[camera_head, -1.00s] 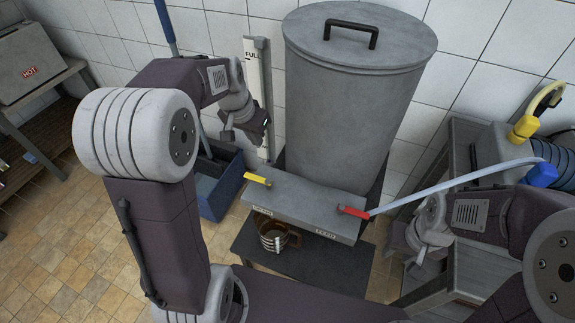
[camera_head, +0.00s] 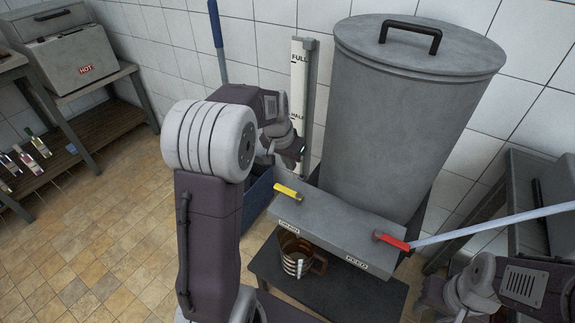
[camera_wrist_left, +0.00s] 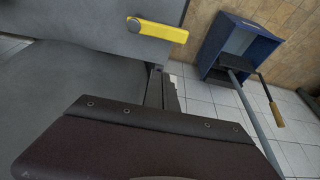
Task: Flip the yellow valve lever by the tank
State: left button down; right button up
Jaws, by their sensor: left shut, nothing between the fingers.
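The yellow valve lever (camera_head: 287,192) is at the left end of a grey box (camera_head: 340,222) in front of the grey tank (camera_head: 400,120). Its free end points up and left in the head view. My left gripper (camera_head: 299,161) is shut and empty, just above and behind the lever in that view; I see no contact. In the left wrist view, the lever (camera_wrist_left: 160,29) lies across the grey box, apart from my dark gripper body at the bottom. My right gripper (camera_head: 437,298) is low at the right; its fingers are not clear.
A red lever (camera_head: 391,240) is at the box's right end. A white level gauge (camera_head: 303,90) stands left of the tank. A blue bin (camera_head: 257,190) is partly behind my left arm.

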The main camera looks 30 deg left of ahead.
aim_at(288, 195)
pick_arm(q)
jog(key=b+x, duration=0.2)
jog(key=x, duration=0.4)
jog(key=shift+f, duration=0.15)
jog(key=s, duration=0.2)
jog(key=s+b, duration=0.1)
jog(key=s, duration=0.1)
jog(key=shift+s+a+r, duration=0.1)
jog(key=shift+a+r, duration=0.05)
jog(key=shift+r, duration=0.25)
